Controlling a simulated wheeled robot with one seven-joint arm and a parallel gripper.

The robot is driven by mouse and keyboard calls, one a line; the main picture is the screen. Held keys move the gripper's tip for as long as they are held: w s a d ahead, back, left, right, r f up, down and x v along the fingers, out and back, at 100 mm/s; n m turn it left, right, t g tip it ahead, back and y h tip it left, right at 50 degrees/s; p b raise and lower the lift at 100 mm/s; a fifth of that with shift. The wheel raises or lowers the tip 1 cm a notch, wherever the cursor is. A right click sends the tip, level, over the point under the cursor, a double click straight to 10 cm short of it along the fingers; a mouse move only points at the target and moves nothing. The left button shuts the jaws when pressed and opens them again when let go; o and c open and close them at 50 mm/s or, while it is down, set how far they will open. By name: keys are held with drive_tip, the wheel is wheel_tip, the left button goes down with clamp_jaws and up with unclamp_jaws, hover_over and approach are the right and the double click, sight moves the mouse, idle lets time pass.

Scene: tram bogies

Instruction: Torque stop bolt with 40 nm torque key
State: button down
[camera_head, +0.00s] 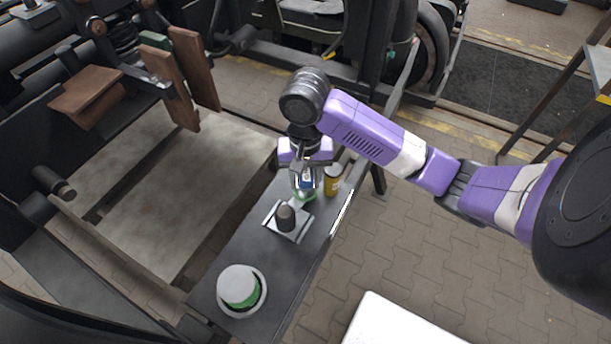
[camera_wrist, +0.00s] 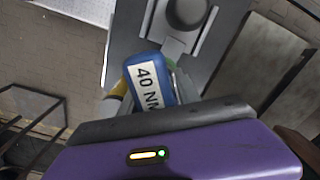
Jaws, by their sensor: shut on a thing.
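The 40 Nm torque key (camera_head: 307,181) has a blue head with a white "40 NM" label, which faces the camera in the wrist view (camera_wrist: 150,80). My gripper (camera_head: 305,166) is shut on it over the far end of the dark narrow table. The key's lower end is hard to make out, and I cannot tell whether it touches the table. A dark cylindrical knob (camera_head: 286,217) stands on a metal bracket just in front of the key; it also shows in the wrist view (camera_wrist: 187,10). I cannot tell whether this is the stop bolt.
A yellow can-like object (camera_head: 333,181) stands close to the right of the key. A white and green round piece (camera_head: 238,287) sits at the table's (camera_head: 240,249) near end. A bright strip (camera_head: 342,211) runs along the right edge. Bogie frames and a wheel (camera_head: 432,50) are behind.

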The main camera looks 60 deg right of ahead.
drive_tip(key=shift+r+p, duration=3.05)
drive_tip(key=shift+p, duration=0.35)
